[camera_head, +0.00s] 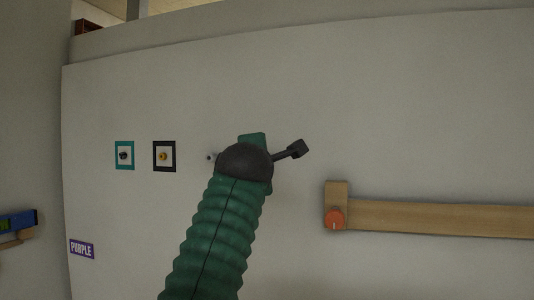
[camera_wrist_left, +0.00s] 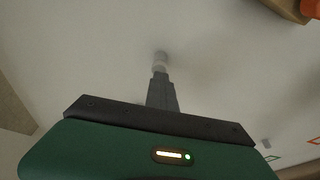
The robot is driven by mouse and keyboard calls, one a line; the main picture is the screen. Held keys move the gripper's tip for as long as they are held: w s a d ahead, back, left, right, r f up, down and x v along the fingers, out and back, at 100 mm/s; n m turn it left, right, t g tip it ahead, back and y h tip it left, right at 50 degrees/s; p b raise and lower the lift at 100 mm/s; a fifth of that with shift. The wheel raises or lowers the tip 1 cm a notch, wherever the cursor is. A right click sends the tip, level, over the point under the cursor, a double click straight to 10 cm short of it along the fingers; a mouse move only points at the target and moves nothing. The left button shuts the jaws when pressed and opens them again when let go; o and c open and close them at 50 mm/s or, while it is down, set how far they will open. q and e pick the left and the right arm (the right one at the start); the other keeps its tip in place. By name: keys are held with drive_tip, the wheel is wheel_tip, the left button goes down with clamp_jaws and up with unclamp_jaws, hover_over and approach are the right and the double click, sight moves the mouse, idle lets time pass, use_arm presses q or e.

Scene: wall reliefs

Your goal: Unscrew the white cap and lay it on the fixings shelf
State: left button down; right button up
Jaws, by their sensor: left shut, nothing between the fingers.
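The white cap (camera_wrist_left: 160,58) shows in the left wrist view as a small pale cylinder on the wall, straight ahead of my fingertips. My left gripper (camera_wrist_left: 160,75) is shut, with its narrow grey fingers together and empty. Its tips are at or just short of the cap; I cannot tell whether they touch. In the head view my green arm and dark wrist cover the fingers. A small pale round fitting (camera_head: 211,157) shows just left of the wrist; I cannot tell whether it is the cap. I cannot identify the fixings shelf for sure. My right gripper is not in view.
A wooden rail (camera_head: 440,216) with an orange knob (camera_head: 335,219) runs along the wall at right. Two framed squares, teal (camera_head: 124,155) and black (camera_head: 164,156), hang at left above a PURPLE label (camera_head: 82,249). A blue object (camera_head: 17,220) sits on wood at far left.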

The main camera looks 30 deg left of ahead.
use_arm(q)
drive_tip(key=shift+n, duration=0.3)
drive_tip(key=c, duration=1.7)
unclamp_jaws()
